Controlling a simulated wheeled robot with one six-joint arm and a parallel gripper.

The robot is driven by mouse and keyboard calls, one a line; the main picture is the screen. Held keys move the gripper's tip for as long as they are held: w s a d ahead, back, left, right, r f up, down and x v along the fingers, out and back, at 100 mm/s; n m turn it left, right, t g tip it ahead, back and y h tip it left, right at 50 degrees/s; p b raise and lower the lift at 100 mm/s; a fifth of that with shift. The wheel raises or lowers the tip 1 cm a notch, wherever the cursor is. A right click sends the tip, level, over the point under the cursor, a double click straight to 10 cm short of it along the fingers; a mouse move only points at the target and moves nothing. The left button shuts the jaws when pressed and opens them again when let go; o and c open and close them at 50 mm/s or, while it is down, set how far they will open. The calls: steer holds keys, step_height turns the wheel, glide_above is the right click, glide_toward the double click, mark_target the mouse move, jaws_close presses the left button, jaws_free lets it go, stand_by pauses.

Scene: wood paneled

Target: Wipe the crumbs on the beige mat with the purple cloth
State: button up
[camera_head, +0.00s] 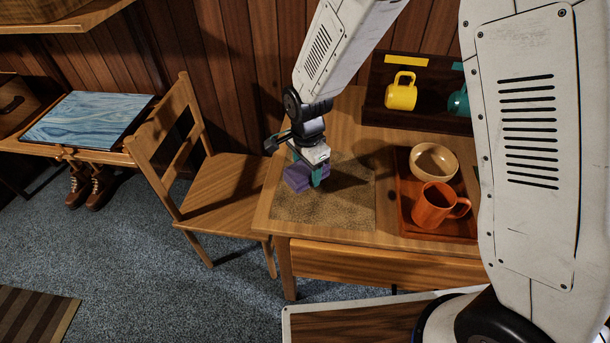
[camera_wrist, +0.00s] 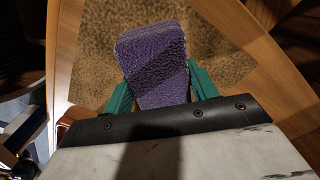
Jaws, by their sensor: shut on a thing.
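The purple cloth (camera_head: 298,178) is a folded block between the teal fingers of my gripper (camera_head: 309,175). In the wrist view the cloth (camera_wrist: 154,62) fills the space between the two fingers (camera_wrist: 158,92), and my gripper is shut on it. The beige mat (camera_head: 345,212) lies on the table, and the cloth is over its left part. I cannot tell whether the cloth touches the mat. The mat also shows in the wrist view (camera_wrist: 95,60), with a dark speckled surface. Single crumbs cannot be told apart from the speckle.
Right of the mat, a wooden tray (camera_head: 407,215) holds a bowl (camera_head: 434,160) and an orange mug (camera_head: 436,206). Behind, a dark rack (camera_head: 425,117) holds a yellow mug (camera_head: 401,93) and a teal mug (camera_head: 458,103). A wooden chair (camera_head: 215,190) stands against the table's left side.

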steer(key=shift+r, duration=2.6)
